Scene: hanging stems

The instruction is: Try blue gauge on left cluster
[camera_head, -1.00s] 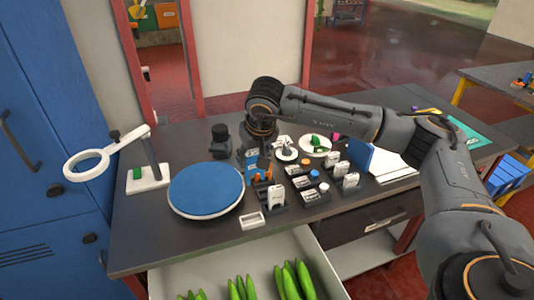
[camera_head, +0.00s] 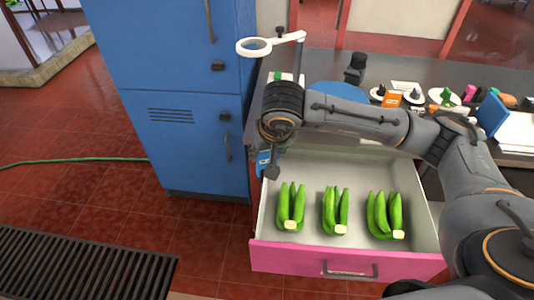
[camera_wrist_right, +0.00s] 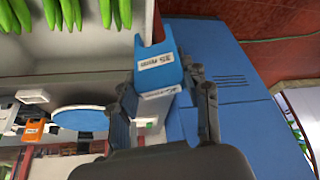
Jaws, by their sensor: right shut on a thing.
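The left cluster (camera_head: 291,207) is a bunch of green bananas lying in the open drawer, nearest the blue cabinet. It also shows at the top of the right wrist view (camera_wrist_right: 116,14). My right gripper (camera_head: 270,164) is shut on the blue gauge (camera_wrist_right: 158,68), a blue piece with a notched end and white printed labels. In the head view only a small blue part of the gauge (camera_head: 264,158) shows. The gripper is above the drawer's left rear side, apart from the cluster. My left gripper is not in view.
The pink-fronted drawer (camera_head: 345,262) also holds a middle cluster (camera_head: 336,210) and a right cluster (camera_head: 384,215). The blue cabinet (camera_head: 185,135) stands close on the left. A ring magnifier (camera_head: 255,47) and an orange gauge (camera_head: 393,99) are on the bench behind.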

